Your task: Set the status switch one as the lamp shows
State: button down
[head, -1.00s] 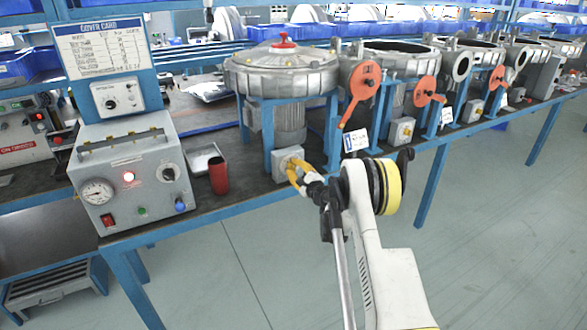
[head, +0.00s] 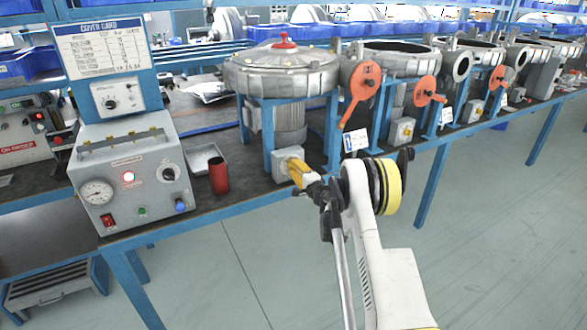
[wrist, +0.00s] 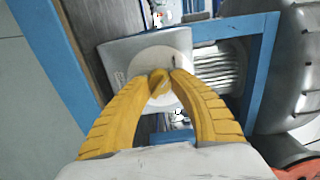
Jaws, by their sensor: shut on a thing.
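My gripper (head: 298,174) has its yellow fingers at the grey switch box (head: 281,162) below the nearest blower. In the wrist view the fingertips (wrist: 162,84) are closed on a small yellow switch knob (wrist: 160,92) in the middle of a round pale plate on the switch box (wrist: 120,60). The fingers hide part of the knob, so its exact setting is hard to read. The nearest blower (head: 281,75) has a red knob on its lid. A lamp (head: 129,176) on the grey control box glows pale with a reddish rim.
The control box (head: 110,200) with gauge and cover card (head: 103,45) stands at the left. A red cup (head: 218,176) and a small tray (head: 203,157) stand between it and the switch box. More blowers with orange handles (head: 425,91) line the bench to the right.

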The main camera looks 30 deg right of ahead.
jog(key=shift+d, duration=0.1)
jog(key=c, duration=1.1)
grip_release()
jog(key=shift+s, duration=0.15)
jog(key=s, duration=1.1)
jog(key=shift+s+d, duration=0.2)
jog(key=shift+s, duration=0.2)
